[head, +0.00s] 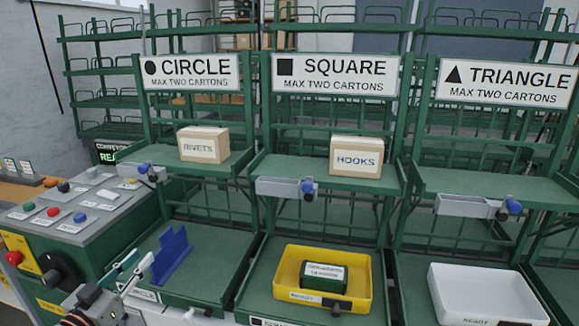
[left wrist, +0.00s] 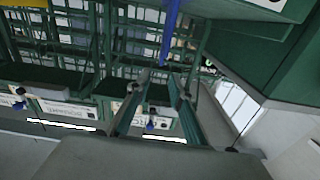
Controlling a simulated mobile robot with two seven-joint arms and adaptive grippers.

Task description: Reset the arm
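My left gripper (head: 143,257) comes in at the lower left of the head view, over the front of the circle bay near the control panel. Its two fingers are apart with nothing between them. In the left wrist view the fingers (left wrist: 160,78) also stand apart and empty. A blue upright piece (head: 172,256) stands on the green lower shelf of the circle bay, just right of the fingertips and apart from them in the head view. A blue part (left wrist: 170,30) shows beyond the fingers in the left wrist view. My right gripper is out of view.
The control panel (head: 75,215) with buttons is at left. A rivets carton (head: 203,145) sits on the circle shelf, a hooks carton (head: 356,157) on the square shelf. A yellow tray (head: 363,287) holds a green box (head: 323,278). A white tray (head: 487,292) at right looks empty.

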